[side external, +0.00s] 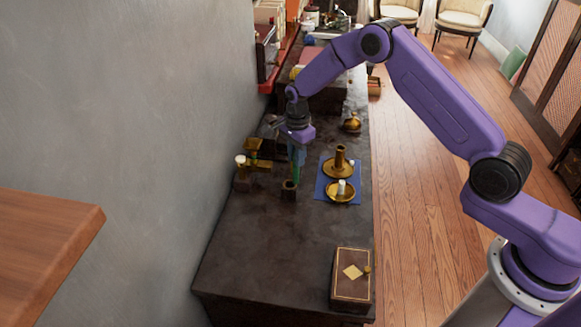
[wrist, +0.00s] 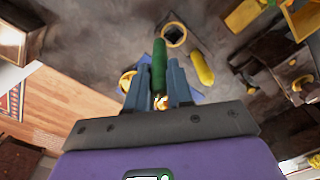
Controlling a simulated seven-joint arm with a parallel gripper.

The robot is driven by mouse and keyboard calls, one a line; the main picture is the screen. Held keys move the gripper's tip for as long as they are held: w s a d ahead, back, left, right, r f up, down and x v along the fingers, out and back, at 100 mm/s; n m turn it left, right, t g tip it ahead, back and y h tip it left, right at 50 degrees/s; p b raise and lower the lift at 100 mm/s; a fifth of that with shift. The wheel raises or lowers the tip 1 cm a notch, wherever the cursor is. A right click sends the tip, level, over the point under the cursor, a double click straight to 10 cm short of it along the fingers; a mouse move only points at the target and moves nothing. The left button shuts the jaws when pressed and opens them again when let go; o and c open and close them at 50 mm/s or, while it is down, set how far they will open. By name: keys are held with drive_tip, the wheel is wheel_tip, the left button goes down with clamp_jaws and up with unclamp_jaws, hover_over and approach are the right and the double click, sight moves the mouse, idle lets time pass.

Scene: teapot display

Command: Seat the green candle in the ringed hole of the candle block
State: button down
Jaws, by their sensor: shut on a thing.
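The green candle (wrist: 159,66) is held between the fingers of my gripper (wrist: 158,98), seen in the wrist view. In the side view the candle (side external: 296,172) hangs roughly upright below my gripper (side external: 297,157). The candle block (side external: 289,194) stands dark on the table just below it and slightly left. In the wrist view a pale ring (wrist: 174,35) surrounds a dark hole, and the candle's far end shows just left of it. The candle appears outside the hole; the exact gap is unclear.
A blue mat (side external: 323,190) with brass holders (side external: 340,170) and a white candle lies to the right. Brass pieces (side external: 254,150) stand at left near the wall. A decorated box (side external: 351,273) sits at the front. The front-left table is clear. A yellow object (wrist: 202,68) lies right of the candle.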

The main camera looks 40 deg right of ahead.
wheel_tip(320, 180, down, 6)
drive_tip(key=w, duration=0.2)
drive_tip(key=shift+w+a, duration=0.15)
drive_tip(key=shift+w, duration=0.1)
drive_tip(key=shift+f, duration=0.15)
drive_tip(key=c, duration=1)
unclamp_jaws()
